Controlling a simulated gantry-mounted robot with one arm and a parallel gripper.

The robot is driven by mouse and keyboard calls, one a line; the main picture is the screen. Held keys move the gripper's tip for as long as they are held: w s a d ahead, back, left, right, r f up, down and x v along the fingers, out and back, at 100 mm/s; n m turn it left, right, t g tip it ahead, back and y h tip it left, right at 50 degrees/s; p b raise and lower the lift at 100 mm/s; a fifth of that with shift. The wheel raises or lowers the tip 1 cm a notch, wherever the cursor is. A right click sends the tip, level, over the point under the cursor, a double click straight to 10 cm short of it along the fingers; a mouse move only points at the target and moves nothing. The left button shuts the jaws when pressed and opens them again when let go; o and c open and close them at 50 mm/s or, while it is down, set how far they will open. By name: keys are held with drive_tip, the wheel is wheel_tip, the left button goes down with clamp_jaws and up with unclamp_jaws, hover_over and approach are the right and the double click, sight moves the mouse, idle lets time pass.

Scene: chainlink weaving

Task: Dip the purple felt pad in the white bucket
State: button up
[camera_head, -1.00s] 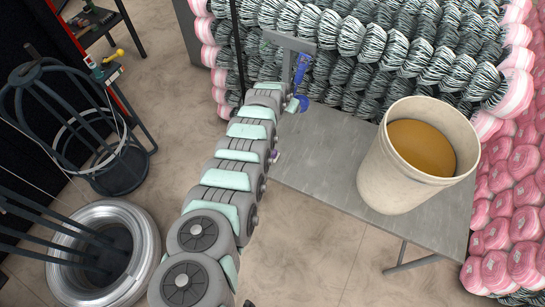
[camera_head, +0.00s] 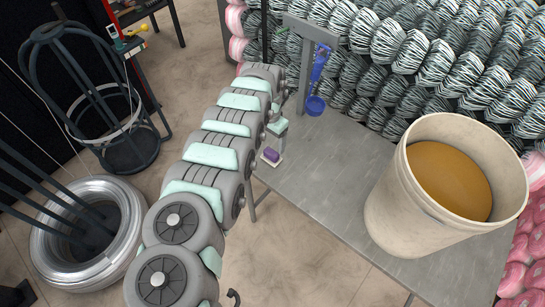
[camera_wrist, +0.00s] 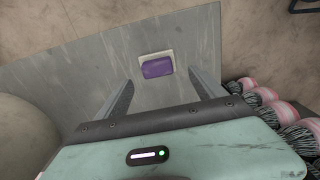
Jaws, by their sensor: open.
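The purple felt pad (camera_head: 271,154) lies on a small white base at the left edge of the grey table. In the wrist view the pad (camera_wrist: 157,67) shows whole, ahead of and between the two fingers. My gripper (camera_wrist: 161,84) is open and empty, with a gap between it and the pad. The white bucket (camera_head: 400,210) stands on the right part of the table, well apart from the pad, and holds an orange-brown liquid (camera_head: 448,180). A pale rounded surface at the left of the wrist view looks like the bucket (camera_wrist: 28,140).
The table (camera_head: 330,175) is clear between pad and bucket. A wire coil (camera_head: 60,245) and a dark cage frame (camera_head: 100,100) stand left.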

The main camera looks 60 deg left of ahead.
sight(271, 152)
drive_tip(key=f+b, duration=0.1)
drive_tip(key=f, duration=0.1)
drive_tip(key=f+b, duration=0.1)
drive_tip(key=f, duration=0.2)
drive_tip(key=f+b, duration=0.1)
drive_tip(key=f, duration=0.1)
drive_tip(key=shift+d+f+b, duration=0.3)
drive_tip(key=shift+d+f, duration=0.05)
drive_tip(key=shift+a+r, duration=0.1)
drive_tip(key=shift+r, duration=0.05)
drive_tip(key=shift+w, duration=0.1)
drive_tip(key=shift+c, duration=0.2)
drive_tip(key=c, duration=1.1)
wheel_tip(271, 152, up, 20)
drive_tip(key=p, duration=0.6)
